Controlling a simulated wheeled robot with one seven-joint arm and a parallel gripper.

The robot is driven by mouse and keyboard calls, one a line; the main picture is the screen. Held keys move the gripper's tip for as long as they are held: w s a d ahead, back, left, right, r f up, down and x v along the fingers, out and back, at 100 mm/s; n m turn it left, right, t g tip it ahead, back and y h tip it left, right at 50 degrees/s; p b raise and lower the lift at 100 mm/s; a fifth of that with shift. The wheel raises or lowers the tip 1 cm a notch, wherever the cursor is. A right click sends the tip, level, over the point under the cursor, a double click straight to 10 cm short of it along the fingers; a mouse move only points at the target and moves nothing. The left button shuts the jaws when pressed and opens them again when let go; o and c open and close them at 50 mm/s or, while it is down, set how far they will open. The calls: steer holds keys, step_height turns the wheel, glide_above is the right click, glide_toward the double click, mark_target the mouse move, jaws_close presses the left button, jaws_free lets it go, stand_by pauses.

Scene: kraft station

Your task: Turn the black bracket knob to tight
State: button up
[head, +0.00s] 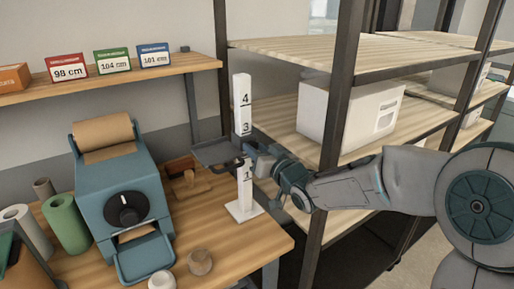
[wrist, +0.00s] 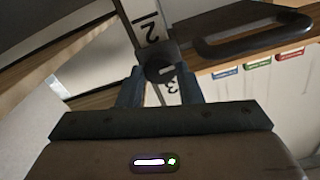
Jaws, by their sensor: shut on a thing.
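A white post (head: 242,105) with black numbers stands upright on a square white base (head: 243,212) at the right end of the bench. A black bracket (head: 214,152) is mounted on it between the 3 and the 1, its flat part reaching left; it also shows in the wrist view (wrist: 255,38). The round black bracket knob (wrist: 159,68) has a pale mark on its face. My gripper (wrist: 159,78) is shut on the knob, with one blue finger on each side. In the head view my gripper (head: 252,161) meets the bracket from the right and hides the knob.
A blue machine (head: 120,178) with a black dial (head: 127,209) and a paper roll stands left on the bench. Several paper rolls stand beside it. A metal-framed shelf (head: 335,60) holding a white box (head: 350,110) rises close behind my arm. Several signs stand on the wall shelf (head: 120,80).

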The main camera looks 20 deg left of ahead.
steer(key=m+p, duration=0.2)
steer(key=m, duration=0.2)
steer(key=shift+w+r+m, duration=0.1)
steer(key=shift+m, duration=0.2)
steer(key=m+p, duration=0.2)
steer(key=m, duration=0.2)
steer(key=shift+d+m, duration=0.1)
steer(key=shift+m, duration=0.2)
steer(key=m+p, duration=0.2)
steer(key=m, duration=0.2)
steer(key=shift+m, duration=0.3)
steer(key=shift+f+m+p, duration=0.15)
steer(key=shift+m+p, duration=0.35)
steer(key=shift+m, duration=0.65)
steer(key=shift+f+m+p, duration=0.15)
steer(key=shift+m+p, duration=0.3)
steer(key=shift+m, duration=0.7)
steer(key=o, duration=0.9)
steer(key=shift+o, duration=0.2)
steer(key=shift+d, duration=0.1)
